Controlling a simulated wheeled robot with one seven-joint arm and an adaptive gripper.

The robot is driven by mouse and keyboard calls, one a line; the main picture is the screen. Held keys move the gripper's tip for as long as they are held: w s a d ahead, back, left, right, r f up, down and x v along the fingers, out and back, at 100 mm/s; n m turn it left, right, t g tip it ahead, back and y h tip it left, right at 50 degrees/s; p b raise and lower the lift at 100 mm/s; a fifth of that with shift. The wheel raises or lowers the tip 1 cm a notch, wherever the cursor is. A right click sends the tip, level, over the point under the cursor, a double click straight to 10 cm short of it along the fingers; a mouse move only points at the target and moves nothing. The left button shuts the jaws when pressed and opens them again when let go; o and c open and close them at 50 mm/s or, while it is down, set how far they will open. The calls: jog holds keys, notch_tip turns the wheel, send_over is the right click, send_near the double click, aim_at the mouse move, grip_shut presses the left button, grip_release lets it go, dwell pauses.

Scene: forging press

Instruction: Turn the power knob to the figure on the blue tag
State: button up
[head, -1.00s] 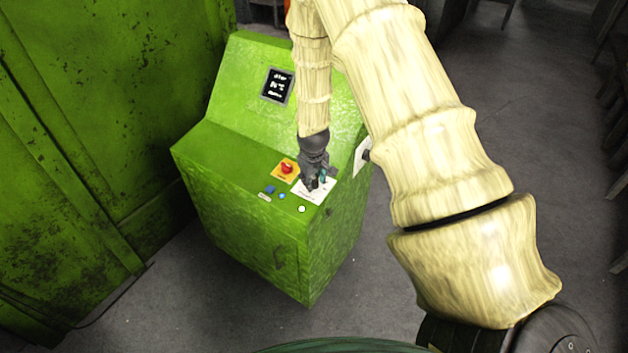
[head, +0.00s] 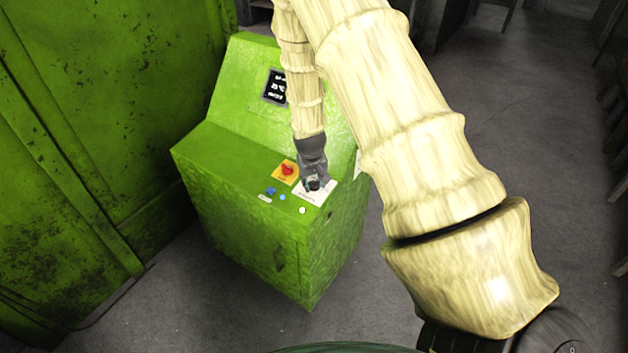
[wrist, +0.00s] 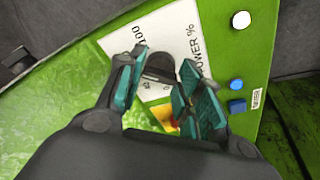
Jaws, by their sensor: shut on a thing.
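The power knob (wrist: 158,66) is dark and round-topped, on a white plate (wrist: 115,43) marked "POWER %" with "100" near one edge. The plate also shows in the head view (head: 314,197) on the green console's sloped top. My gripper (wrist: 160,88) has its teal pads on either side of the knob and is shut on it. In the head view my gripper (head: 315,182) points down onto the plate and covers part of it. The knob's pointer and most of the scale are hidden or too small to read. I cannot make out a blue tag with a figure.
On the green console (head: 245,240) are a red switch on a yellow plate (head: 285,178), a blue square button (head: 270,191), a blue round light (head: 282,197) and a white round one (head: 302,210). A dark screen (head: 275,87) stands behind. A green machine wall (head: 90,130) is at left.

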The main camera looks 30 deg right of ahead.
jog(key=shift+w+r, duration=0.2)
jog(key=shift+w, duration=0.05)
jog(key=o, duration=0.8)
jog(key=shift+o, duration=1.1)
jog(key=shift+s+f, duration=0.1)
jog(key=shift+f, duration=0.05)
jog(key=v, duration=1.2)
